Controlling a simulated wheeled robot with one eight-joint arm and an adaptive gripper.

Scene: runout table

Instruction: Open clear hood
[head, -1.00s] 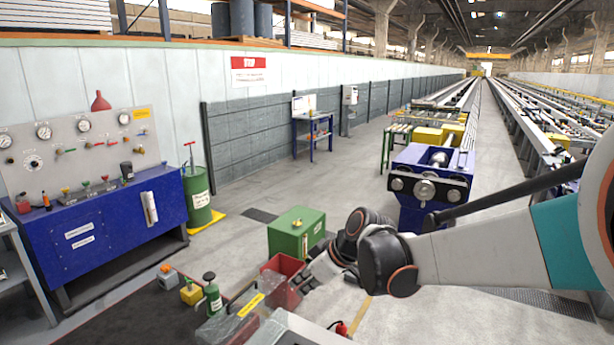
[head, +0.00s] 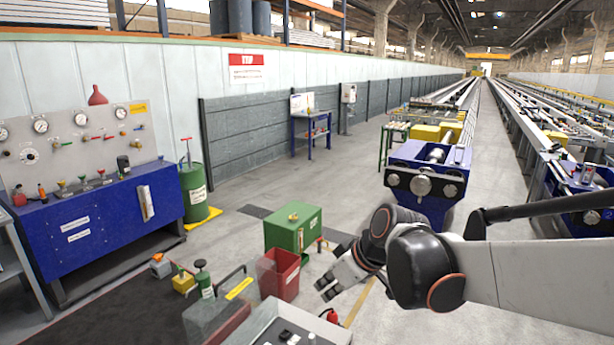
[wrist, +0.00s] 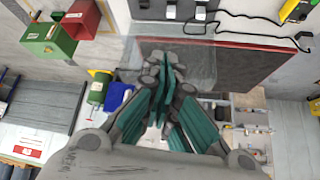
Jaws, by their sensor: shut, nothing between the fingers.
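My gripper (head: 326,290) is to the right of the hood and the red bin in the head view, apart from the handle. In the wrist view its teal-padded fingers (wrist: 168,74) are together and empty.
A red bin (head: 277,275) and a green box (head: 293,230) stand behind the hood. A grey tray (head: 268,330) with small black items is right of the hood. Open floor lies farther right.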

